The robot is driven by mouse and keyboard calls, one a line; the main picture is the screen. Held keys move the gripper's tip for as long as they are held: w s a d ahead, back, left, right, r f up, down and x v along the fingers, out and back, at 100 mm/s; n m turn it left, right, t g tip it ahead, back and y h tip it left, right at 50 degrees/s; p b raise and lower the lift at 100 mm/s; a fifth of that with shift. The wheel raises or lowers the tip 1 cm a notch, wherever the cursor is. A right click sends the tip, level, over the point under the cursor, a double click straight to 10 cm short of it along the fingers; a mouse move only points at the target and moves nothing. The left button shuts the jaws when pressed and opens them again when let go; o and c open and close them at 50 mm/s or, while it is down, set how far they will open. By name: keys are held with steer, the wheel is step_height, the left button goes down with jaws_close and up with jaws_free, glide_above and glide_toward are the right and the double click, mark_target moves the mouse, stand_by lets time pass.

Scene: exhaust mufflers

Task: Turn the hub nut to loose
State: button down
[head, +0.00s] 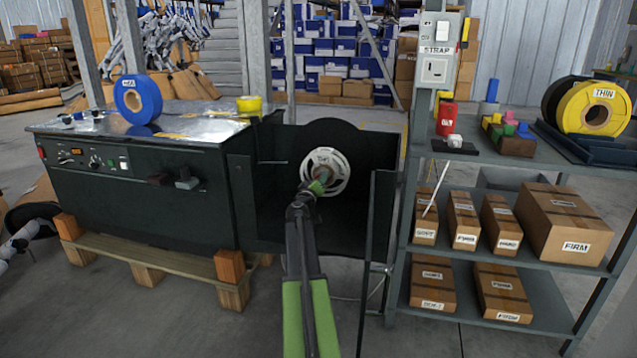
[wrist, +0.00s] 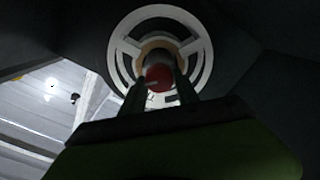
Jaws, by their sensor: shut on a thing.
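The hub nut (wrist: 159,77) is a red-faced round piece at the centre of a white spoked hub ring (head: 341,160), seen in the wrist view (wrist: 127,46) as well. The hub sits in front of a dark round disc (head: 330,128) inside a dark frame. My gripper (head: 318,184) is at the hub's centre, and in the wrist view its two dark fingers (wrist: 158,92) lie on either side of the nut, shut on it. The fingers and my green arm hide part of the nut in the head view.
A shelf rack (head: 540,160) with labelled boxes stands close on the right. A thin dark post (head: 372,260) rises right of my arm.

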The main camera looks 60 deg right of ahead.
stand_by(0.4)
steer(key=c, duration=0.9)
jaws_free()
steer(key=v, duration=1.7)
steer(key=shift+a+r, duration=0.15)
steer(key=shift+a, duration=0.05)
